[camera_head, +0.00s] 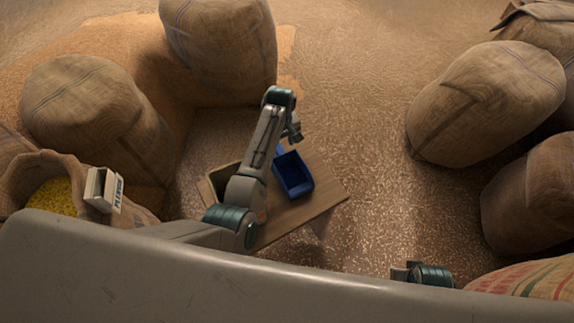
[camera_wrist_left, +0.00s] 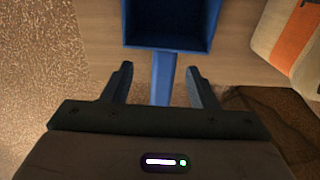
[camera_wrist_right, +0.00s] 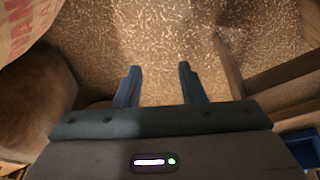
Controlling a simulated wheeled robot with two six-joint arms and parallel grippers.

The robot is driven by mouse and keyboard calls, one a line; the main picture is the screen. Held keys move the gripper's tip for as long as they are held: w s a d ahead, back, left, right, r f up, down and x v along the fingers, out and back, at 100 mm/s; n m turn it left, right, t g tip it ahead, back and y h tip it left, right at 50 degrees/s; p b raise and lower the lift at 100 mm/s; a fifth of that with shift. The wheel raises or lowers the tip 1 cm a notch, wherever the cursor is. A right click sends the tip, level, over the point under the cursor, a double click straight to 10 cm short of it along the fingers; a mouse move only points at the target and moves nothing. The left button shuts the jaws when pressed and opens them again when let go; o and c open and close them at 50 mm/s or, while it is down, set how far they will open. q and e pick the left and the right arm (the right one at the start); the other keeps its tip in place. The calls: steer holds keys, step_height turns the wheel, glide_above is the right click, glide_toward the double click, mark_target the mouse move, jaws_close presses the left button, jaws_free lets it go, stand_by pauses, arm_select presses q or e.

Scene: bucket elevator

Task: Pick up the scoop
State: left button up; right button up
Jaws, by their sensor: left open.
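The blue scoop (camera_head: 294,174) lies on a small wooden table (camera_head: 322,200), its open tray facing up. In the left wrist view the scoop's tray (camera_wrist_left: 168,25) is at the top and its handle runs down between my two fingers. My left gripper (camera_wrist_left: 160,74) is open, one finger on each side of the handle; I cannot tell how far above it the fingertips are. In the head view my left gripper (camera_head: 292,136) is at the scoop's far end. My right gripper (camera_wrist_right: 158,70) is open and empty, over bare floor.
Large sacks (camera_head: 487,100) stand on both sides. The floor (camera_head: 350,100) between them is clear.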

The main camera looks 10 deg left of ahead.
arm_select(q)
steer(key=f, duration=0.4)
steer(key=shift+s+a, duration=0.15)
steer(key=shift+a, duration=0.05)
steer(key=shift+f, duration=0.3)
steer(key=shift+c, duration=0.2)
arm_select(e)
step_height(320, 180, up, 2)
steer(key=shift+w+a+r, duration=0.1)
steer(key=shift+r, duration=0.05)
arm_select(q)
steer(key=c, duration=1.1)
steer(key=shift+r, duration=0.1)
jaws_close()
arm_select(e)
steer(key=shift+s+f, duration=0.3)
steer(key=shift+f, duration=0.1)
